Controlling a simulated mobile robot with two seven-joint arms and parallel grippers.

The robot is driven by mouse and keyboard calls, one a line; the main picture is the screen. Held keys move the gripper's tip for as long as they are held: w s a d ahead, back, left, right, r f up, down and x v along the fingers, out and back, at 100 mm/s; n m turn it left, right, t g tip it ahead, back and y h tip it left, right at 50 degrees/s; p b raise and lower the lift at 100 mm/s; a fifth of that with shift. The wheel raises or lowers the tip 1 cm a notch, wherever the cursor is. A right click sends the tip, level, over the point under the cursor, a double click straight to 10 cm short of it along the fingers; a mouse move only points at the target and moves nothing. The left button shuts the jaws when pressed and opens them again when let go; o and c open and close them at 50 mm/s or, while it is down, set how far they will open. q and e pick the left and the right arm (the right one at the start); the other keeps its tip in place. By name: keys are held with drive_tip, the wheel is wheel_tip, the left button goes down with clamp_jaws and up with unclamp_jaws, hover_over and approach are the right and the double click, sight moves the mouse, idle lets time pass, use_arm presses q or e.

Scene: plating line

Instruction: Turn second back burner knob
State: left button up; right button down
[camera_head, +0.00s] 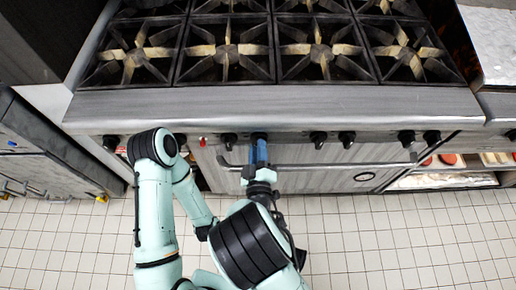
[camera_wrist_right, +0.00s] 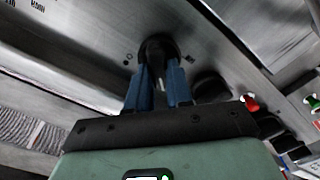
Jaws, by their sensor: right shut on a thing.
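The stove's front panel carries a row of black knobs below the burners. My right gripper (camera_head: 259,152) has blue fingers and is shut on one black knob (camera_head: 259,136), the one just right of another black knob (camera_head: 228,140). In the right wrist view, the gripped knob (camera_wrist_right: 158,46) is round and dark, with the blue fingers (camera_wrist_right: 153,88) on either side of its grip.
An oven handle bar (camera_head: 330,167) runs just below the knobs, close to my right gripper. More black knobs (camera_head: 318,138) sit to the right. Burner grates (camera_head: 228,50) cover the stove top. A shelf with food (camera_head: 445,180) is at lower right. The tiled floor in front is clear.

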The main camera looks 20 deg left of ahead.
drive_tip(key=c, duration=1)
unclamp_jaws()
use_arm(q)
drive_tip(key=shift+g, duration=0.5)
drive_tip(key=r+p, duration=0.1)
drive_tip(key=p, duration=0.1)
drive_tip(key=s+r+p, duration=0.1)
drive_tip(key=r, duration=0.1)
drive_tip(key=s+r+p, duration=0.1)
drive_tip(key=p, duration=0.1)
drive_tip(key=shift+r+p, duration=0.25)
drive_tip(key=shift+p, duration=0.05)
use_arm(e)
drive_tip(key=v, duration=1.3)
drive_tip(key=shift+s, duration=0.2)
use_arm(q)
drive_tip(key=shift+w, duration=0.1)
